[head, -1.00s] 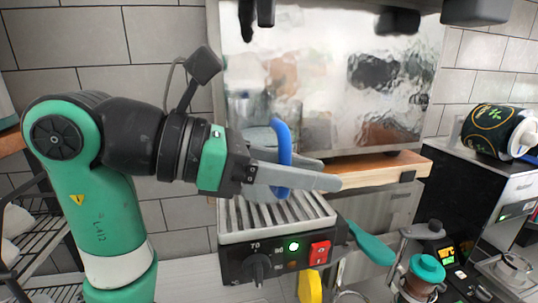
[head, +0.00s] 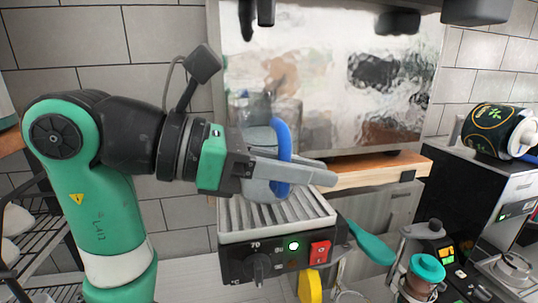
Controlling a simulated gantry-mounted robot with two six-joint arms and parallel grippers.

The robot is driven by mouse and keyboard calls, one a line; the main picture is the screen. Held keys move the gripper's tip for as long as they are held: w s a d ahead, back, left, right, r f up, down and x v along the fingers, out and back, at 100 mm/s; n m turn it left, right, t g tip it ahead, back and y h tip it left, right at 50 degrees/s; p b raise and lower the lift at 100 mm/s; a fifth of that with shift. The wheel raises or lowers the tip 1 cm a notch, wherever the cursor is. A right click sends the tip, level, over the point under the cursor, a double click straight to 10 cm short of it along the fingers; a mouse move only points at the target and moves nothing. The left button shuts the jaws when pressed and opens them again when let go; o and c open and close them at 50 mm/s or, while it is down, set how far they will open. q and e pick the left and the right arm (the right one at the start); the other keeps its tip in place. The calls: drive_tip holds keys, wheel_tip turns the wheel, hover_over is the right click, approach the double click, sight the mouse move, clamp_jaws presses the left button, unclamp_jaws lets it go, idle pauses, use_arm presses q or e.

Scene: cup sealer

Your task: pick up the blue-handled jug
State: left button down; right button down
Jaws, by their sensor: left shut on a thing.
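The blue-handled jug has a grey metal body (head: 259,137) and a blue loop handle (head: 282,150). In the head view it is at the middle, above the ribbed top of a small appliance. My left gripper (head: 325,176) comes in from the left and is shut on the blue handle. Its fingers cover part of the jug's body. I cannot tell whether the jug's base touches the ribs. My right gripper is not clearly in view.
The ribbed appliance (head: 235,240) has a knob, a green light and a red switch. Behind are a wooden shelf (head: 375,172) and a reflective metal panel (head: 350,70). At right are a black machine (head: 475,180) with a film roll (head: 495,130) and a teal-lidded container (head: 426,268).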

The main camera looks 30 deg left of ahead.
use_arm(q)
drive_tip(key=shift+r, duration=0.1)
idle(0.7)
drive_tip(key=s+r, duration=1.3)
drive_tip(key=s, duration=0.1)
drive_tip(key=shift+s, duration=0.15)
